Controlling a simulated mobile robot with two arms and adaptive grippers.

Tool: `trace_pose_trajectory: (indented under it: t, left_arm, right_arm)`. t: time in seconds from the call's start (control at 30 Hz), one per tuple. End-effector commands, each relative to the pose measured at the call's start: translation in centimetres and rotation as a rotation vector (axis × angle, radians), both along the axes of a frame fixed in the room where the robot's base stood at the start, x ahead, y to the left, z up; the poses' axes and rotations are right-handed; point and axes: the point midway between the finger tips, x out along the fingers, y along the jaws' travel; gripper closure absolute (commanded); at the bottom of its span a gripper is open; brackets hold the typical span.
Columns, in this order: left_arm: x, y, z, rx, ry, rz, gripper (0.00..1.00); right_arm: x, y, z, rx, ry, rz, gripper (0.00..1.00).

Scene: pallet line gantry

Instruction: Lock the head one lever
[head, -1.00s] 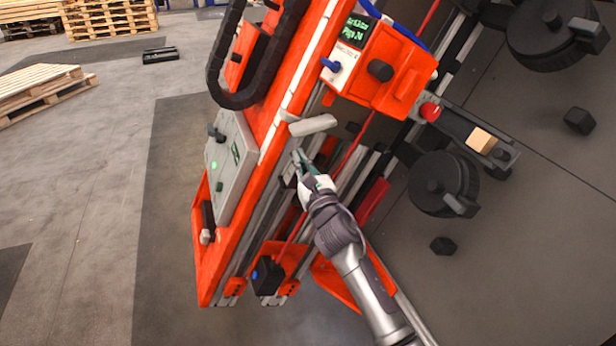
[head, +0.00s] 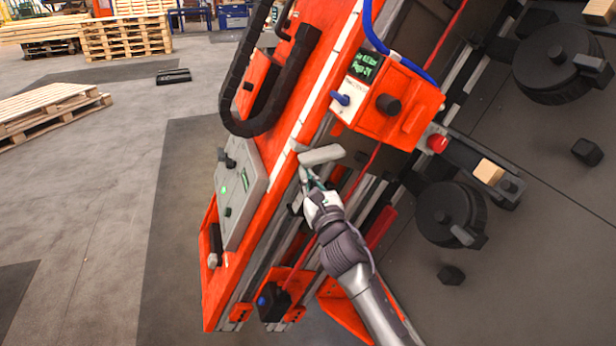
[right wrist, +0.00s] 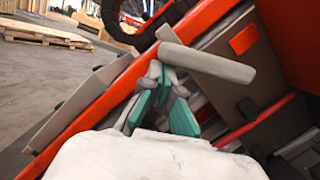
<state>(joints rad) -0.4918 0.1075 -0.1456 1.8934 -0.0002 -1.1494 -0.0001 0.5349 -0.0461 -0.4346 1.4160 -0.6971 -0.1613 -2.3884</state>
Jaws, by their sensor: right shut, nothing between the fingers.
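A light grey lever bar (head: 321,155) sticks out from the orange machine head, below the orange control box. I take it for the head one lever, but no label on it can be read. My right gripper (head: 304,175) is shut and empty, with its fingertips just below the bar's left end. In the right wrist view the lever bar (right wrist: 207,62) lies slanted across, right beyond the green-padded fingertips (right wrist: 166,88). I cannot tell whether they touch it. The lever's pivot is partly hidden. My left gripper is not in view.
The orange control box (head: 388,100) with a small screen and black knob is above the lever. A grey panel (head: 238,195) is on the left face. A red button (head: 437,143) and black wheels (head: 450,210) are at right. Open floor lies left, with wooden pallets (head: 125,38) behind.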

Motion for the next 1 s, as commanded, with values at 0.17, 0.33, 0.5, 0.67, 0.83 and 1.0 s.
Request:
trace_pose_trajectory:
  t: [0.17, 0.33, 0.5, 0.67, 0.83, 1.0]
  left_arm:
    - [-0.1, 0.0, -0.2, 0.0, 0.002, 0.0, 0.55]
    - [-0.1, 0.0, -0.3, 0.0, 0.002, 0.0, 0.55]
    - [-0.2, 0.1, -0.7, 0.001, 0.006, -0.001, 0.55]
    - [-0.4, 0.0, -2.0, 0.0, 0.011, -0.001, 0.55]
    - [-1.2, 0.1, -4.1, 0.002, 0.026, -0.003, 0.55]
    - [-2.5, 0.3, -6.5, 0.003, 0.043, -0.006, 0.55]
  right_arm:
    - [0.0, 0.1, 0.3, 0.031, 0.009, 0.001, 1.0]
    - [-0.1, 0.2, 0.6, 0.056, 0.016, 0.0, 1.0]
    - [-0.1, 0.4, 1.2, 0.114, 0.034, 0.0, 1.0]
    - [-0.2, 0.6, 2.1, 0.205, 0.063, 0.0, 1.0]
    - [-0.3, 0.7, 3.2, 0.331, 0.105, -0.001, 1.0]
    - [-0.3, 0.8, 4.2, 0.443, 0.144, -0.001, 1.0]
